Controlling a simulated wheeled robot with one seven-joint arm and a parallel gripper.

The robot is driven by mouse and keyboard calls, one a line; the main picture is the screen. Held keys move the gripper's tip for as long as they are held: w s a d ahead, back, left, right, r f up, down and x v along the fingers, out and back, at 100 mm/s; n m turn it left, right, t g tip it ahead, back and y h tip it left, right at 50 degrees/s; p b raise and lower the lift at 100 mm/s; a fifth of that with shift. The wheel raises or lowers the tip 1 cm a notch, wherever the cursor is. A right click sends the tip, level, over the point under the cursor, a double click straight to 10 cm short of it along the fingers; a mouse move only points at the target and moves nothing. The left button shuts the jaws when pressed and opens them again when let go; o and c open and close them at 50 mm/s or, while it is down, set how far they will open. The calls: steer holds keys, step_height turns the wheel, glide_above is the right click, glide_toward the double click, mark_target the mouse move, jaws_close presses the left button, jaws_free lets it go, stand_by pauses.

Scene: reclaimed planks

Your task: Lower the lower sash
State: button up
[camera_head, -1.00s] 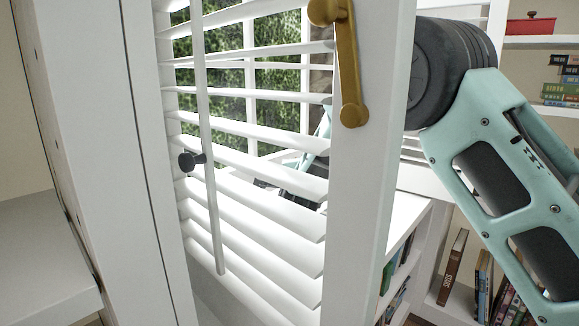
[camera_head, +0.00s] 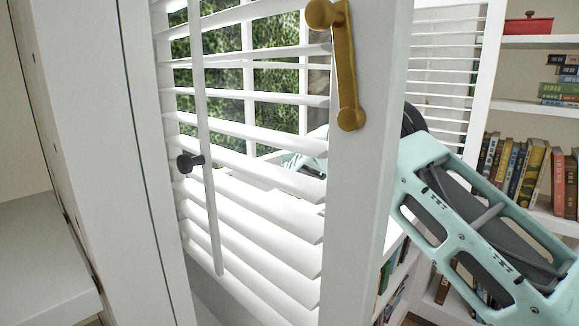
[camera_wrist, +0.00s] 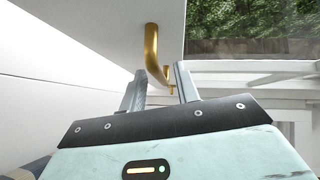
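In the wrist view a white panel (camera_wrist: 110,25), which looks like part of the sash, fills the upper left. A brass handle (camera_wrist: 151,48) hangs from it and bends at its lower end. My gripper (camera_wrist: 160,69) is open, its two fingers spread apart. The handle's bent end lies between or just beyond the fingertips; I cannot tell whether it touches them. In the head view, window panes (camera_head: 275,95) with greenery outside show through the slats. My gripper is mostly hidden there behind the shutter; pale blue parts of my arm show through the gaps.
A white louvred shutter (camera_head: 368,190) with a brass latch (camera_head: 347,70) and a tilt rod (camera_head: 207,150) stands close in front. Bookshelves with books (camera_head: 520,170) and a red pot (camera_head: 529,26) are at the right. A white ledge (camera_head: 40,255) is at the left.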

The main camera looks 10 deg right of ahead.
jaws_close()
step_height(320, 180, down, 10)
steer(key=b, duration=0.6)
steer(key=shift+s+r, duration=0.1)
steer(key=shift+r, duration=0.15)
steer(key=shift+f, duration=0.1)
jaws_free()
steer(key=shift+r, duration=0.2)
steer(key=p+v, duration=0.1)
steer(key=v, duration=1.6)
steer(key=shift+s, duration=0.2)
